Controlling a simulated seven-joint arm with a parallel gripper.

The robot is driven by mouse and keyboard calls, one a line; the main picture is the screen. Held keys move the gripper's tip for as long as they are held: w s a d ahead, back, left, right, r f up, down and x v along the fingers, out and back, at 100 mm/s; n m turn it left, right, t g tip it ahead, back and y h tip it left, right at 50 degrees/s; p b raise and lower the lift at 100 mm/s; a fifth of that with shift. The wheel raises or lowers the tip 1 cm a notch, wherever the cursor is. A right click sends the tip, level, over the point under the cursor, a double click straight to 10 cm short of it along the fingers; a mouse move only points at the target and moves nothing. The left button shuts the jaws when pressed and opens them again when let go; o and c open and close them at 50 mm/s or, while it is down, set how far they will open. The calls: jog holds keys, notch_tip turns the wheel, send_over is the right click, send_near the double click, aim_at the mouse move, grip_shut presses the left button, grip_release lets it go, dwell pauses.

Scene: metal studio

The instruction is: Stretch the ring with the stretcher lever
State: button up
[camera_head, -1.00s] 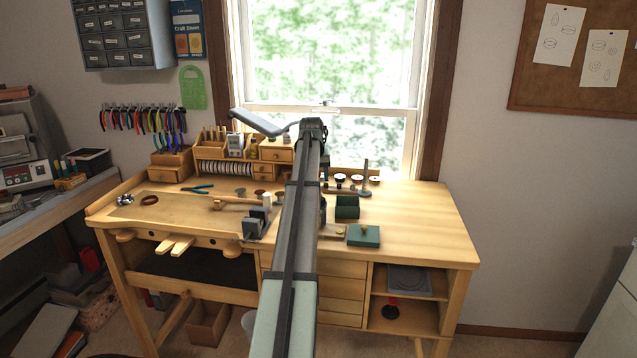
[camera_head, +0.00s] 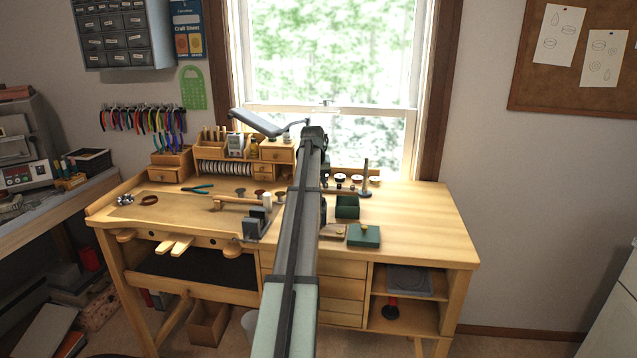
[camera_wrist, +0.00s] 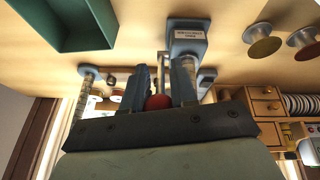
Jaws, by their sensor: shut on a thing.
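In the wrist view a blue-grey stretcher (camera_wrist: 187,45) with a printed label stands on the wooden bench. A thin metal lever (camera_wrist: 161,65) runs from it to a red ball knob (camera_wrist: 158,102). My gripper (camera_wrist: 161,78) has its two dark fingers on either side of the knob and is shut on it. In the head view my arm hides the gripper and most of the stretcher. I cannot make out the ring in either view.
A metal post on a round base (camera_head: 365,180) stands at the back right, near several round-topped pieces (camera_head: 340,178). An open green box (camera_head: 347,206) and a green block (camera_head: 363,236) lie right of my arm. The bench's right side (camera_head: 425,220) is clear.

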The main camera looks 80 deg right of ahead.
grip_shut()
jog(key=shift+a, duration=0.1)
jog(key=shift+a+f+h, duration=0.4)
jog(key=shift+a+h, duration=0.2)
jog(key=shift+h, duration=0.1)
jog(key=shift+a+f, duration=0.5)
jog(key=shift+f, duration=0.2)
jog(key=shift+a+f, duration=0.5)
jog(key=shift+f, duration=0.15)
jog(key=shift+d, duration=0.15)
jog(key=o, duration=0.6)
grip_release()
